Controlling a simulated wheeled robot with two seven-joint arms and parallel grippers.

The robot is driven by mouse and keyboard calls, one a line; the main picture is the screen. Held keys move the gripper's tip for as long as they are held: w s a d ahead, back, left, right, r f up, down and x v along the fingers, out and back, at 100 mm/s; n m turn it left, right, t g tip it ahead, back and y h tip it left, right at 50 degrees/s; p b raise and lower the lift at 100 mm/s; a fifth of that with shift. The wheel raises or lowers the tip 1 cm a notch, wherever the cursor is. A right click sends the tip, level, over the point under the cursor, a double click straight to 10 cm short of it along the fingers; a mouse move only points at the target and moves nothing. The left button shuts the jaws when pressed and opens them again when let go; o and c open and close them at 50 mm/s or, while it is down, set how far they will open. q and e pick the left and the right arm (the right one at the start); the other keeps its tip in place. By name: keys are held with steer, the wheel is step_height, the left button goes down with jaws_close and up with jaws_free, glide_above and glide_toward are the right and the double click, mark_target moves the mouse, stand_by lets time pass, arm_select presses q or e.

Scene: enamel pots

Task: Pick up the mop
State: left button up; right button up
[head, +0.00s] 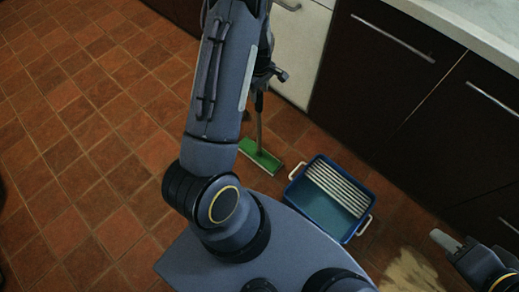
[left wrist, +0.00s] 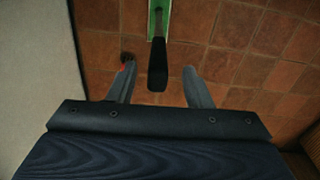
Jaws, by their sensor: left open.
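The mop has a flat green head (head: 260,156) on the floor and a thin handle (head: 259,122) rising up to my left gripper (head: 267,78). In the left wrist view the dark handle end (left wrist: 157,66) lies between the two spread fingers of my left gripper (left wrist: 160,70), with a gap on each side. Part of the green head (left wrist: 158,18) shows beyond it. My left arm hides part of the gripper in the head view. My right gripper (head: 446,241) shows at the lower right, away from the mop; its jaw opening is unclear.
A blue bucket (head: 320,208) with a white slatted wringer (head: 337,188) stands right of the mop head. A tan spill (head: 410,272) lies at the lower right. Dark cabinets (head: 375,75) and a white cabinet (head: 300,50) border the floor. The tiled floor (head: 80,120) at left is clear.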

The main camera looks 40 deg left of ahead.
mark_target(259, 99)
arm_select(q)
steer(key=f, duration=0.1)
steer(key=f+b, duration=0.1)
steer(key=f, duration=0.3)
steer(key=shift+w+a+f, duration=0.15)
steer(key=shift+a, duration=0.1)
steer(key=shift+c, duration=0.4)
jaws_close()
